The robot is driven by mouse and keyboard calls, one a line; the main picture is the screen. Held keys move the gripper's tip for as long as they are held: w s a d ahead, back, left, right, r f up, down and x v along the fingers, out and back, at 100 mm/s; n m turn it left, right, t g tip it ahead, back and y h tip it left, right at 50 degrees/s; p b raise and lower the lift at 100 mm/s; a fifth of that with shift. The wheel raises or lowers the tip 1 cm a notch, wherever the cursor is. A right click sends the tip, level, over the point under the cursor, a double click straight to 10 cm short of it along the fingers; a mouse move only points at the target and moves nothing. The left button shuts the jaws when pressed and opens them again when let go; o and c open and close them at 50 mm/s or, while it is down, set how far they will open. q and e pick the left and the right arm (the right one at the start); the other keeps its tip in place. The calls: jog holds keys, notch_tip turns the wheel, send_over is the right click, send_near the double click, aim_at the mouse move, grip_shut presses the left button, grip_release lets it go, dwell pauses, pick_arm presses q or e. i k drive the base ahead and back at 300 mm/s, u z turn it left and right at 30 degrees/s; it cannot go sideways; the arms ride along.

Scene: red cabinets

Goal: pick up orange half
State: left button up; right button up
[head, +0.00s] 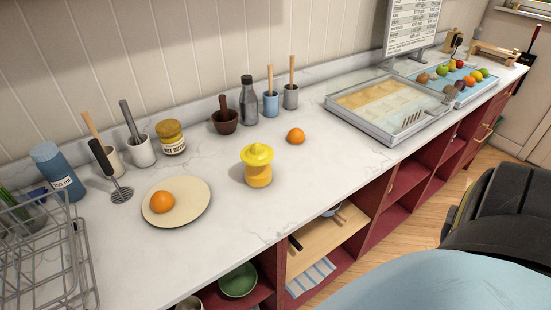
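An orange fruit (162,202) rests on a round cream plate (196,199) at the left of the white counter. A second orange fruit (296,136) sits directly on the counter, near its middle and behind a yellow juicer (257,166). Both look rounded on top. I cannot tell from this view which is a half, as no cut face shows. Neither of my grippers is in view.
A wire rack (45,262) stands at the left edge. Along the wall stand a blue bottle (57,170), utensil pots, a jar (171,138), a mortar (225,121) and a dark bottle (249,100). A metal tray (345,126) lies right. The counter's front middle is clear.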

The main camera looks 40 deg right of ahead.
aim_at(295, 136)
jog(key=z, duration=1.25)
